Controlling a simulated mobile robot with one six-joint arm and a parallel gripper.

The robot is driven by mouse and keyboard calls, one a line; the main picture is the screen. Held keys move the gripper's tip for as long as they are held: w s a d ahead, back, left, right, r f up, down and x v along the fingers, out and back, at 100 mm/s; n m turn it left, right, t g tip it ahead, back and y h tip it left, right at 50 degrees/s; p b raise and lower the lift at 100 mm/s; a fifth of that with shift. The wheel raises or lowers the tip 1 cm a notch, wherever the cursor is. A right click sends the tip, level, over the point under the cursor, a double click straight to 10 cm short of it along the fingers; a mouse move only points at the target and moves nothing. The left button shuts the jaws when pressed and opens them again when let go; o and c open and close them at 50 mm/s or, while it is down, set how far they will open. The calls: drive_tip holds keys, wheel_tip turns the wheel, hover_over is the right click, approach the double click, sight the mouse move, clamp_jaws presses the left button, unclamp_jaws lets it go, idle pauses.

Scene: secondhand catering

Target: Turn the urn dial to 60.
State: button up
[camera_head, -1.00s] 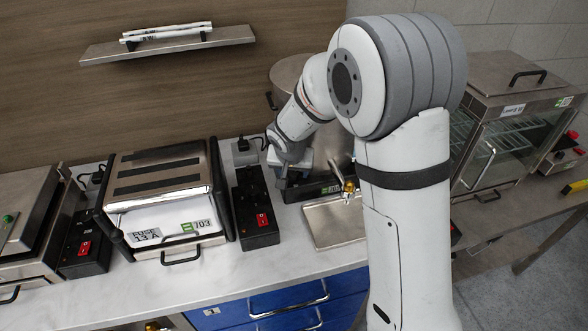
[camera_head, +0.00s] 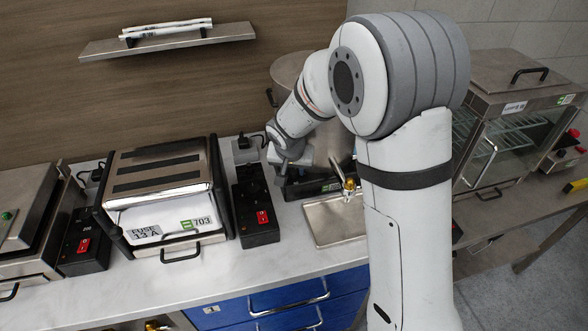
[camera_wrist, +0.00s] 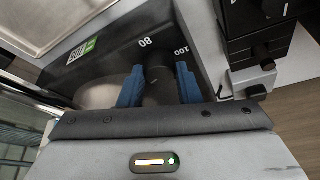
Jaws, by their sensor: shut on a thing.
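The urn (camera_head: 287,72) is a large steel drum on the counter, partly hidden behind my arm. Its black base panel (camera_head: 318,187) shows below my wrist and also in the wrist view (camera_wrist: 112,62). My gripper (camera_wrist: 158,88) has blue fingertips closed on both sides of the black dial (camera_wrist: 158,76). The marks 80 and 100 show on the panel beyond the dial. The 60 mark and the dial's pointer are not visible. In the head view my wrist hides the dial.
A brass tap (camera_head: 348,189) and steel drip tray (camera_head: 334,222) are right beside my wrist. A black switch box (camera_head: 256,212) and a toaster-like appliance (camera_head: 165,200) stand to the left. A glass-fronted cabinet (camera_head: 500,125) is at the right.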

drive_tip(key=shift+f+b, duration=0.35)
drive_tip(key=shift+b, duration=0.3)
drive_tip(key=m+b, duration=0.2)
drive_tip(key=b, duration=0.3)
drive_tip(key=shift+a+h, duration=0.1)
drive_tip(key=shift+h, duration=0.3)
drive_tip(key=shift+m+h+b, duration=0.3)
drive_tip(key=shift+m+b, duration=0.4)
drive_tip(key=shift+b, duration=0.25)
drive_tip(key=shift+r+m+g+b, duration=0.3)
drive_tip(key=shift+m, duration=0.1)
drive_tip(key=o, duration=0.9)
drive_tip(key=shift+o, duration=0.2)
drive_tip(key=shift+r, duration=0.1)
